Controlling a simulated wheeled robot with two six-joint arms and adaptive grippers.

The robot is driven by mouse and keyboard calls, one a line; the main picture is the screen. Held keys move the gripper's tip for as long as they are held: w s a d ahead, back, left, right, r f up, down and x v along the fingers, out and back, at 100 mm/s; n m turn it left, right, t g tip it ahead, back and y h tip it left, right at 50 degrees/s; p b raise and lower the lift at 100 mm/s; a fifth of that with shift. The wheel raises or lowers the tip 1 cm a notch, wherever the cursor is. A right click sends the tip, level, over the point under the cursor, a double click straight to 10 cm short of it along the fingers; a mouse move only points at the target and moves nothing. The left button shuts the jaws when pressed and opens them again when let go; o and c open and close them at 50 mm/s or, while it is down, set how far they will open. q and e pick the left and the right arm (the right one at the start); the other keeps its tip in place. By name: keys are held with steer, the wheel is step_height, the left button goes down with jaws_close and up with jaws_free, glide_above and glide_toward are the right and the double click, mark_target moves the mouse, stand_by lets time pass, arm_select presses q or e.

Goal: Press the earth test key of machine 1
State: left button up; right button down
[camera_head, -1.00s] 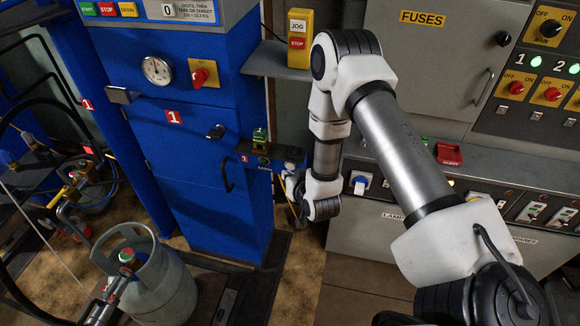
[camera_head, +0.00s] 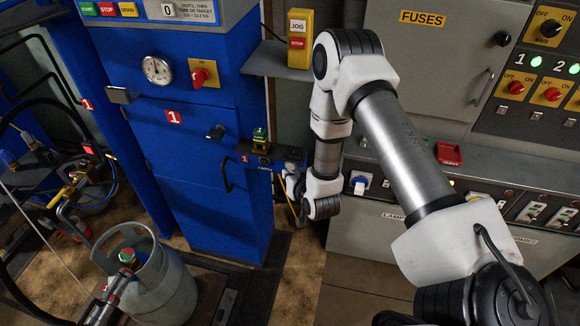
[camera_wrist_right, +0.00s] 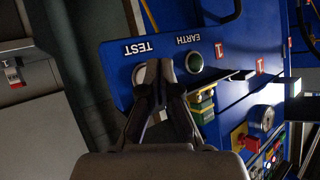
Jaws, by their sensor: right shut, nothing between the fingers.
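The blue control panel of machine 1 shows in the right wrist view (camera_wrist_right: 222,42), turned upside down, with the words EARTH and TEST. A round key with a pale ring (camera_wrist_right: 194,63) sits by the word EARTH. Another round part (camera_wrist_right: 139,75) by the word TEST is partly covered by my fingers. My right gripper (camera_wrist_right: 153,68) is shut and empty, its tips over the panel beside the TEST word; I cannot tell whether they touch. In the head view the panel (camera_head: 292,154) juts from the blue cabinet, and the right gripper is mostly hidden behind my wrist.
A green and yellow block (camera_head: 260,136) stands on the panel's cabinet side. A yellow JOG/STOP box (camera_head: 299,38) sits on a shelf above. A grey cabinet marked FUSES (camera_head: 440,60) is at the right. A grey gas cylinder (camera_head: 165,285) stands at lower left.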

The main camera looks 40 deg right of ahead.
steer(key=shift+w+d, duration=0.15)
steer(key=shift+d, duration=0.05)
steer(key=shift+w+d, duration=0.25)
stand_by(0.9)
steer(key=shift+s+a, duration=0.5)
steer(key=shift+a, duration=0.1)
steer(key=shift+s, duration=0.1)
steer(key=s+a, duration=0.1)
steer(key=a, duration=0.1)
steer(key=s+a+b, duration=0.1)
steer(key=s, duration=0.1)
steer(key=shift+a, duration=0.4)
stand_by(0.6)
